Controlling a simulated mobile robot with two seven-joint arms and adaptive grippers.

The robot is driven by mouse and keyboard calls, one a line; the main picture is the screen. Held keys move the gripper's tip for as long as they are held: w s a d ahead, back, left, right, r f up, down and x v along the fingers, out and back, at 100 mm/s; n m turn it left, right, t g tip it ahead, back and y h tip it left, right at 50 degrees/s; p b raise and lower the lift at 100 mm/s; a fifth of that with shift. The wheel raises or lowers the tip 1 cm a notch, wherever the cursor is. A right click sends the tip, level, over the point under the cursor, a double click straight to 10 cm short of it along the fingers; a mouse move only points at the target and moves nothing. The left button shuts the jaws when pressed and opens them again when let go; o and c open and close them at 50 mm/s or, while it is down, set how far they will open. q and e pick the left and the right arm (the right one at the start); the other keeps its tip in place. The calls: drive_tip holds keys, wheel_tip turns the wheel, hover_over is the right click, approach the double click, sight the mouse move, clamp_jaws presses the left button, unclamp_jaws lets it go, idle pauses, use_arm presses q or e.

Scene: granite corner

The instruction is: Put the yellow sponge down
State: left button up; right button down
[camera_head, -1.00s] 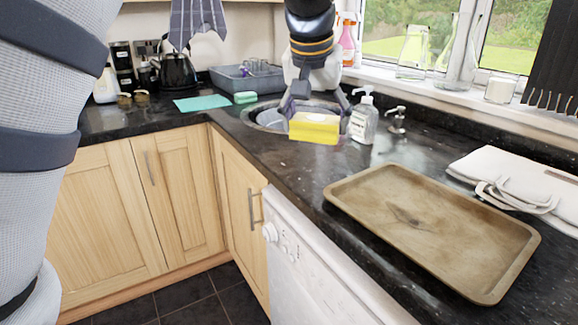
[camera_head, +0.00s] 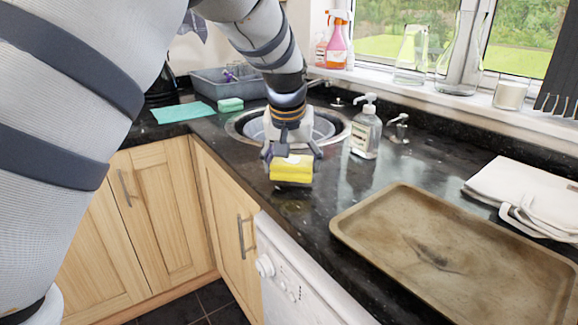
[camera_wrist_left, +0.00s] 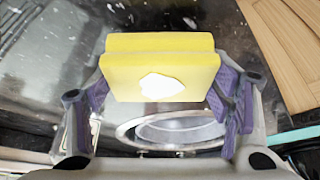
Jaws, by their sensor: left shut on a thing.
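The yellow sponge (camera_head: 291,169) is held in my left gripper (camera_head: 291,160), in front of the round sink. In the left wrist view the sponge (camera_wrist_left: 160,72) sits between the two purple-padded fingers of my left gripper (camera_wrist_left: 160,85), with a white patch on its face. The sponge looks to be above the dark granite counter (camera_head: 225,150); the gap under it is hard to judge. My right gripper is not in view.
The sink (camera_head: 335,125) lies behind the gripper. A soap bottle (camera_head: 366,130) and a tap (camera_head: 399,128) stand to its right. A brown tray (camera_head: 460,255) and a folded cloth (camera_head: 520,190) lie farther right. A green sponge (camera_head: 230,104) and teal cloth (camera_head: 182,112) lie back left.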

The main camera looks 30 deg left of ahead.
use_arm(q)
wheel_tip(320, 180, down, 2)
drive_tip(key=shift+f, duration=0.1)
drive_tip(key=shift+s+r, duration=0.2)
drive_tip(key=shift+s, duration=0.15)
drive_tip(key=shift+w+d+f, duration=0.1)
drive_tip(key=shift+w+f, duration=0.1)
drive_tip(key=shift+f, duration=0.05)
drive_tip(key=o, duration=1)
drive_tip(key=shift+o, duration=0.2)
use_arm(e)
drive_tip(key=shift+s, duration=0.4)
use_arm(q)
drive_tip(key=shift+r, duration=0.1)
drive_tip(key=shift+r, duration=0.35)
drive_tip(key=v, duration=1.1)
drive_tip(key=shift+s+r, duration=0.25)
